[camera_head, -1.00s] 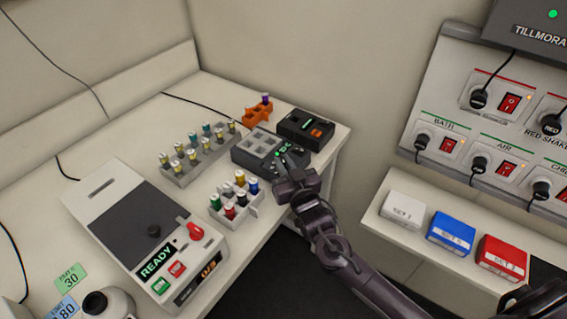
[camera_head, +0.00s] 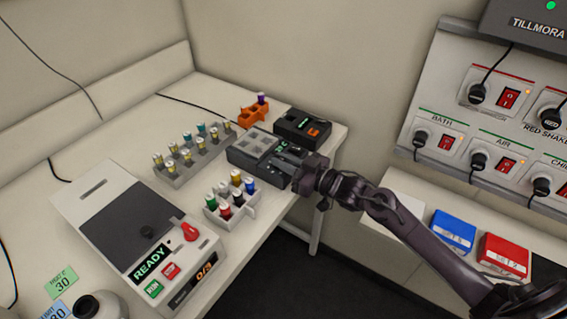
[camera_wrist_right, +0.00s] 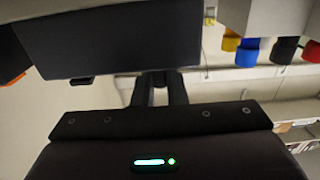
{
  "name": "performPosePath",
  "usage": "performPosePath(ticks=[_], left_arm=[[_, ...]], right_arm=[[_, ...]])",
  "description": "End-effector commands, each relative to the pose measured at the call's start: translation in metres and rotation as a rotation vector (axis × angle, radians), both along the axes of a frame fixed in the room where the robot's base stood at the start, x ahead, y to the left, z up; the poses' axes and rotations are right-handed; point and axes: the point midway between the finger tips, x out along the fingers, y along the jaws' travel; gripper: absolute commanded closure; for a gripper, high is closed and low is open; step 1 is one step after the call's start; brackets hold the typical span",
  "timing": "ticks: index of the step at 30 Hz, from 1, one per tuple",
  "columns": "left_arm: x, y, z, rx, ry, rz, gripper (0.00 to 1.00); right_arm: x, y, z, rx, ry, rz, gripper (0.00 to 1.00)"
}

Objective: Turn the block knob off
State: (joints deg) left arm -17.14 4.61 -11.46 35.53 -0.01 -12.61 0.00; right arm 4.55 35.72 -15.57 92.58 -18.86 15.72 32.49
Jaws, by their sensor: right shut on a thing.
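The block (camera_head: 256,144) is a dark grey unit with pale square wells on its top, near the back right of the bench. A small green-lit display shows at its right end. My right gripper (camera_head: 284,168) is at the block's front right side, its fingers shut against that face. In the right wrist view, the fingers (camera_wrist_right: 158,92) reach to the dark block body (camera_wrist_right: 115,45), which looks upside down there. The knob itself is hidden by the fingers, so its position cannot be read. My left gripper is not in view.
A rack of colored vials (camera_head: 232,207) stands close in front of the block. A longer vial rack (camera_head: 185,167), an orange rack (camera_head: 254,114) and a black device (camera_head: 302,128) surround it. A READY machine (camera_head: 150,235) is front left. Wall switches (camera_head: 508,98) are right.

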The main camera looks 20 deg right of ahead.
Motion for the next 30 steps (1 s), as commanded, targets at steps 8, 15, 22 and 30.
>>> performPosePath(ticks=[8, 15, 22, 30], left_arm=[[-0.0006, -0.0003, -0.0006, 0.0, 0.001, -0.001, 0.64], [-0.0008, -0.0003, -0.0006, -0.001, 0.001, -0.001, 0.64], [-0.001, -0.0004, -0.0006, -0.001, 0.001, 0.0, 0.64], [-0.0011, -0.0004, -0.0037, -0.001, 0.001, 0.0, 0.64]], right_arm=[[0.0001, -0.0002, -0.0001, 0.0, 0.0, 0.009, 1.0], [0.0001, 0.0, 0.0002, 0.0, 0.0, 0.008, 0.78], [0.0002, 0.0, 0.0002, 0.001, -0.001, 0.008, 0.66], [-0.0083, -0.0073, -0.0019, 0.0, 0.0, 0.006, 0.66]])
